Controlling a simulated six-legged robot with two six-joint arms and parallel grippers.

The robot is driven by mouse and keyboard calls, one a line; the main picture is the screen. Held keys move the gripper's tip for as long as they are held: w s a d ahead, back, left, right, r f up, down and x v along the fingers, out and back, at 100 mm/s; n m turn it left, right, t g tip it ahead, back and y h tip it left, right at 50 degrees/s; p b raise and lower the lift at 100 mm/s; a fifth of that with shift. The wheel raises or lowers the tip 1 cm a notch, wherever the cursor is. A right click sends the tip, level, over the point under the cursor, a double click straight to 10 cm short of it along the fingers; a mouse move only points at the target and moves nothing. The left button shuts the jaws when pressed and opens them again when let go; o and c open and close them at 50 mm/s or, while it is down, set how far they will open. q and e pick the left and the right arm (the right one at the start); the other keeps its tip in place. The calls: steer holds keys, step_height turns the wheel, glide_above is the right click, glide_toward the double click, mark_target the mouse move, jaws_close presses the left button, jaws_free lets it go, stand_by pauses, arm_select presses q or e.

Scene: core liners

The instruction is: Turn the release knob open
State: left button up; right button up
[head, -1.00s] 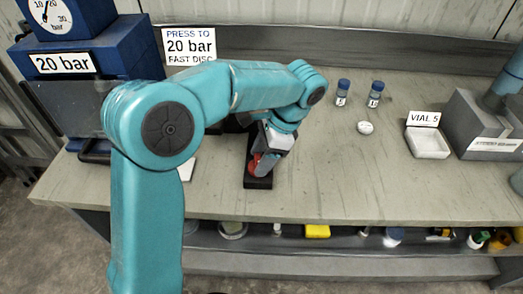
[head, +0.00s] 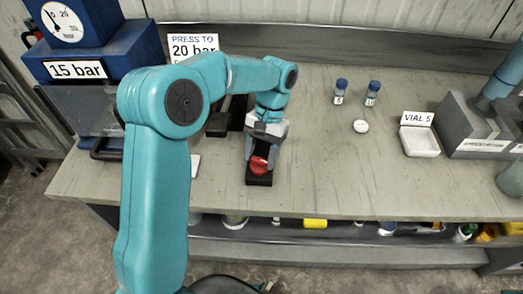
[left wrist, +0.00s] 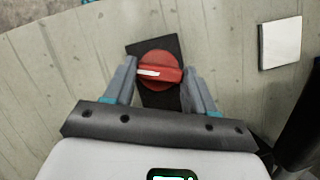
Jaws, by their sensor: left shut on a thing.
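The red release knob (head: 259,167) sits on a black base plate (head: 260,180) near the front edge of the bench. In the left wrist view the knob (left wrist: 160,62) has a raised grip lying nearly crosswise, with a white mark at its left end. My left gripper (head: 260,155) reaches down to the knob from behind. In the left wrist view its fingers (left wrist: 160,76) stand on either side of the knob's grip and are shut on it. The pressure sign (head: 77,70) on the blue press reads 15 bar, below a round gauge (head: 62,22). My right gripper does not show.
Two blue-capped vials (head: 340,92) (head: 372,93) and a small white disc (head: 361,126) stand right of my left arm. A white tray (head: 421,143) marked VIAL 5 and a grey block (head: 468,128) are further right. A shelf below holds several small items.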

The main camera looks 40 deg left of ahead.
arm_select(q)
steer(key=shift+a+n+t+h, duration=0.15)
steer(key=shift+n+h, duration=0.3)
steer(key=shift+n, duration=0.7)
steer(key=shift+n+t+h, duration=0.15)
steer(key=shift+n+h, duration=0.3)
steer(key=shift+n, duration=0.7)
steer(key=o, duration=1)
steer(key=shift+o, duration=0.2)
steer(key=shift+s, duration=0.1)
